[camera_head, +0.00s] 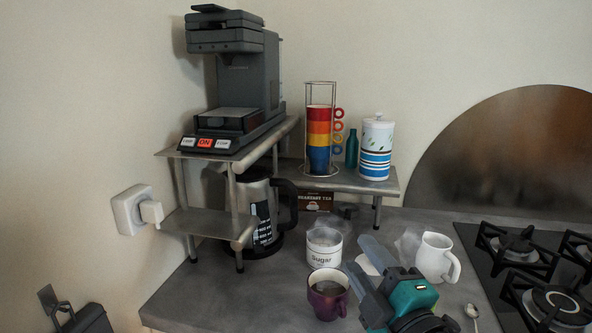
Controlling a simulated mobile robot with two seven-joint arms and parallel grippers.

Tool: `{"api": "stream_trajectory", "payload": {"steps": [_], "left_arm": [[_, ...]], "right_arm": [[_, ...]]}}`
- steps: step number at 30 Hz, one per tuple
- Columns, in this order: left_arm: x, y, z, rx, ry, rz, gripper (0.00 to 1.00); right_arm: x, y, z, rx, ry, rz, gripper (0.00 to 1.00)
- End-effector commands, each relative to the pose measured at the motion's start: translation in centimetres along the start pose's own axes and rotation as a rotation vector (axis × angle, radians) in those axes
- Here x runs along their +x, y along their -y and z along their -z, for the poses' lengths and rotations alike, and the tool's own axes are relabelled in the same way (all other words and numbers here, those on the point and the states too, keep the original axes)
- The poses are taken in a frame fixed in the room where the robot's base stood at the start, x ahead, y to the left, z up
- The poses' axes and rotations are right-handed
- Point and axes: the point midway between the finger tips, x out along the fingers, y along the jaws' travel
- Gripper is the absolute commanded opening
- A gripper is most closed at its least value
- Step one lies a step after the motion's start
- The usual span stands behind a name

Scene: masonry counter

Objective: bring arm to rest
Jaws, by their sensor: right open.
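My right gripper (364,258) is open over the front of the counter, with its teal body at the lower right and its two grey fingers pointing up and left. Nothing shows held between the fingers. A purple cup (327,296) with dark contents stands just left of the fingers. A small white round thing (367,264) is partly hidden behind the fingers. My left gripper does not show.
A white sugar pot (324,247) and a white jug (436,258) flank the gripper. A spoon (473,315) lies near the gas hob (520,265). A metal shelf (345,180) carries stacked mugs and a canister; a coffee machine (235,75) stands higher. Counter at front left is clear.

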Motion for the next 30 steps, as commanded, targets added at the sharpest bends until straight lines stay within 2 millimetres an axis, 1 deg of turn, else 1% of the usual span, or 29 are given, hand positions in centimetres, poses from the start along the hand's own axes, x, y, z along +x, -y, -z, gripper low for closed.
{"api": "stream_trajectory", "payload": {"steps": [1, 2, 3, 4, 5, 6, 8, 9, 12, 15, 18, 23, 24, 30], "left_arm": [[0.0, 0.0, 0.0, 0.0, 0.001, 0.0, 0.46], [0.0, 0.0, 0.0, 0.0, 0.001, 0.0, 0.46], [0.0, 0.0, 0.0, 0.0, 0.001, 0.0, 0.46], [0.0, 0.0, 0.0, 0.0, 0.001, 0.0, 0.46], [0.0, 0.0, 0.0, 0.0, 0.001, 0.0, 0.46], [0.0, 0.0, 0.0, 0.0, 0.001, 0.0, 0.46], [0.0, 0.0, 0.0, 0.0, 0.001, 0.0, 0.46], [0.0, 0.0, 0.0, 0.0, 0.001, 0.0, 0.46], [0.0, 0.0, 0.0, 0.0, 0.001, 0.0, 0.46], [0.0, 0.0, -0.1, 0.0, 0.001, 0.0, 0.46], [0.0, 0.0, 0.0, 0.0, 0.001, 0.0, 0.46], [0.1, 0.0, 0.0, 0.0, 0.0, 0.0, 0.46], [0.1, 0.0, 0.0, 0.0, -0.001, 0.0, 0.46], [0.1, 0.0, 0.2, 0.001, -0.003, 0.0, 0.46]], "right_arm": [[-1.6, 2.1, -1.9, 0.132, 0.114, 0.081, 0.45], [-2.6, 3.3, -3.0, 0.207, 0.183, 0.127, 0.45], [-4.1, 5.0, -4.4, 0.306, 0.275, 0.187, 0.45], [-5.4, 6.2, -5.3, 0.379, 0.346, 0.233, 0.45], [-6.8, 7.5, -6.1, 0.449, 0.416, 0.276, 0.45], [-8.8, 9.1, -6.9, 0.535, 0.507, 0.331, 0.45], [-11.7, 11.1, -7.8, 0.645, 0.633, 0.402, 0.45], [-13.4, 12.1, -8.2, 0.707, 0.706, 0.442, 0.45], [-17.4, 14.3, -8.6, 0.828, 0.866, 0.525, 0.45], [-20.9, 15.8, -8.5, 0.921, 1.003, 0.592, 0.45], [-24.2, 16.8, -8.2, 0.996, 1.128, 0.648, 0.45], [-29.0, 17.9, -7.3, 1.094, 1.313, 0.728, 0.45], [-30.2, 18.1, -7.0, 1.115, 1.36, 0.747, 0.45], [-28.1, 20.0, -7.9, 1.128, 1.264, 0.687, 0.45]]}}
